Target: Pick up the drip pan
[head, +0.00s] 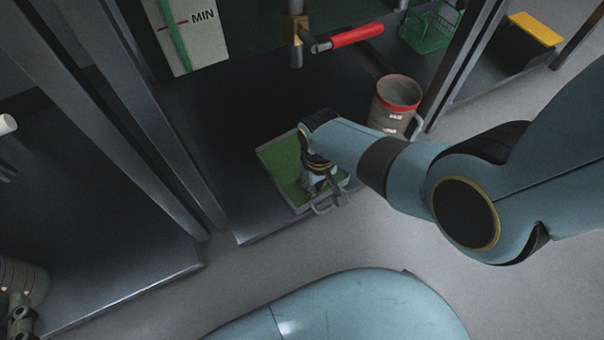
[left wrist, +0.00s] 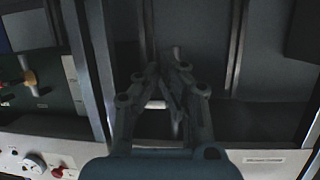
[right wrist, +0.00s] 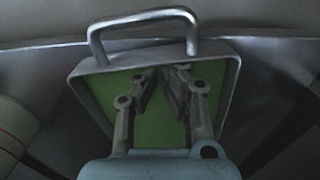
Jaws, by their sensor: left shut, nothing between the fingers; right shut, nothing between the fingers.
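The drip pan (head: 276,166) is a shallow grey tray with a green inside. It lies on the dark floor plate, near the plate's front edge, and a grey bar handle (head: 329,208) sticks out on its near side. My right gripper (head: 335,196) is shut and empty over the pan near the handle, hiding part of the pan. In the right wrist view its fingers (right wrist: 164,72) point across the green inside toward the handle (right wrist: 145,18), which is clear of them. My left gripper (left wrist: 165,62) is shut and empty, away from the pan, facing dark panels.
A grey bucket with a red rim (head: 397,97) stands right of the pan. A red-handled valve (head: 350,37) and a MIN gauge (head: 190,30) are above and behind it. Metal posts (head: 150,110) stand to the left. A green basket (head: 428,28) and yellow-topped stool (head: 535,28) are farther back.

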